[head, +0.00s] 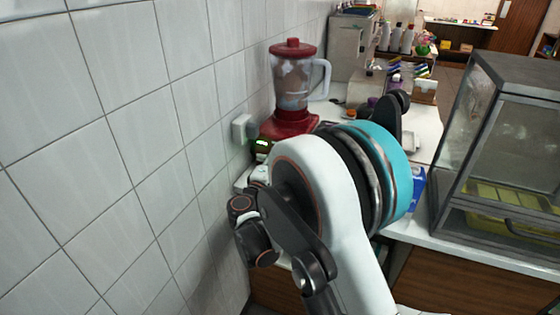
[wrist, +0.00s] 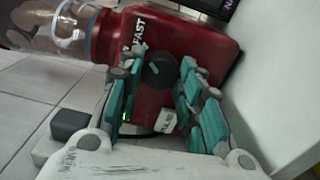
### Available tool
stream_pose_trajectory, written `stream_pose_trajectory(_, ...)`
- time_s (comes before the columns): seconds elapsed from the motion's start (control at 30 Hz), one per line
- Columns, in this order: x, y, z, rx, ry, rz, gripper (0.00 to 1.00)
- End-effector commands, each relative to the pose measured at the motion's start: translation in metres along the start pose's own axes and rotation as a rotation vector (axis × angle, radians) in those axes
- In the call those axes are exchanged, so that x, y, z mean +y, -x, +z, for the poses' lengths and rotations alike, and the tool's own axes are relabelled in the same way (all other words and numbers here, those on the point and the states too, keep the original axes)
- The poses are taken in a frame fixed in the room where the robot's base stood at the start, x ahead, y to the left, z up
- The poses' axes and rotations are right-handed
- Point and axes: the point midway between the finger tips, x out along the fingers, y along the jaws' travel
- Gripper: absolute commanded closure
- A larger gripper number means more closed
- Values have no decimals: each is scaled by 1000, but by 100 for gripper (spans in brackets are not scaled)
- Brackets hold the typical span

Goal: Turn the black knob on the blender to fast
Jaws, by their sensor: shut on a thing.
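The blender (head: 292,125) stands against the tiled wall, with a red base, a clear jug and a red lid. In the wrist view its red base (wrist: 205,42) lies sideways in the picture. The exact contact is hard to see. The knob's pointer setting is hard to read. My arm hides the knob in the head view.
A wall socket (head: 241,129) is left of the blender. A glass-sided case (head: 500,150) stands on the counter at the right. Bottles and small items (head: 395,80) are behind the blender. My arm fills the middle of the head view.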

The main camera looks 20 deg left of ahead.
Motion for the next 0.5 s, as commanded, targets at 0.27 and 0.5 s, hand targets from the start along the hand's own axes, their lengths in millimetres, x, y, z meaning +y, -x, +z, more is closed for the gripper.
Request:
stream_pose_trajectory(0.27, -1, 0, 0, -1, -3, -2, 90)
stream_pose_trajectory(0.5, -1, 0, 0, -1, -2, -1, 45)
